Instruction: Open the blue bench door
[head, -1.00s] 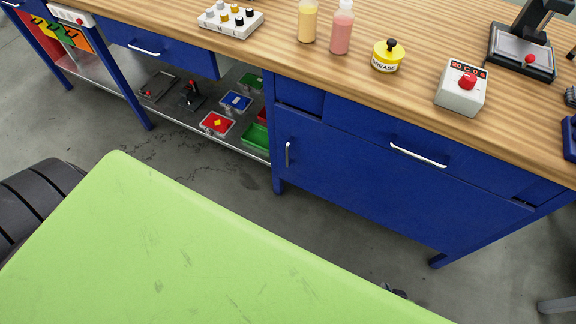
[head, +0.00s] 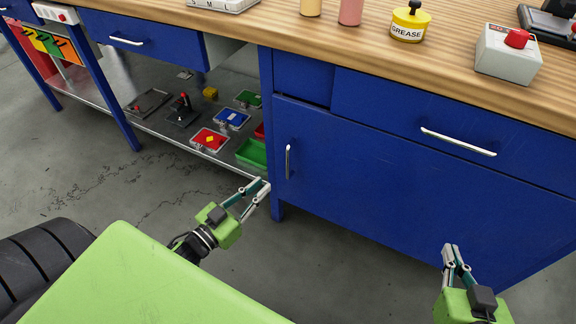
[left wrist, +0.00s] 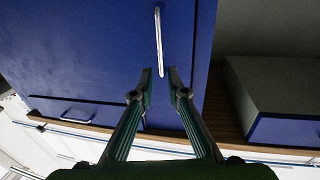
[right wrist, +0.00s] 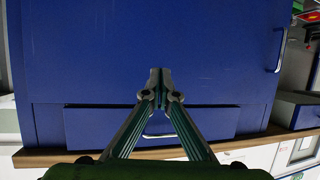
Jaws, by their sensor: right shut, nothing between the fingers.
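The blue bench door (head: 375,205) is closed on the lower right of the bench. Its upright metal handle (head: 288,162) is near the door's left edge. In the left wrist view the handle (left wrist: 158,42) shows just ahead of the fingertips, roughly in line with the gap between them. My left gripper (head: 260,186) is open and empty, a little left of and below the handle in the head view, and apart from it. My right gripper (head: 450,246) is shut and empty, in front of the door's lower right part. It also shows in the right wrist view (right wrist: 160,72).
A blue drawer (head: 400,110) with a metal handle is above the door. A grease pot (head: 408,27) and a box with a red button (head: 508,55) stand on the wooden top (head: 290,35). Left of the door is an open lower shelf with several trays. Grey floor lies in front.

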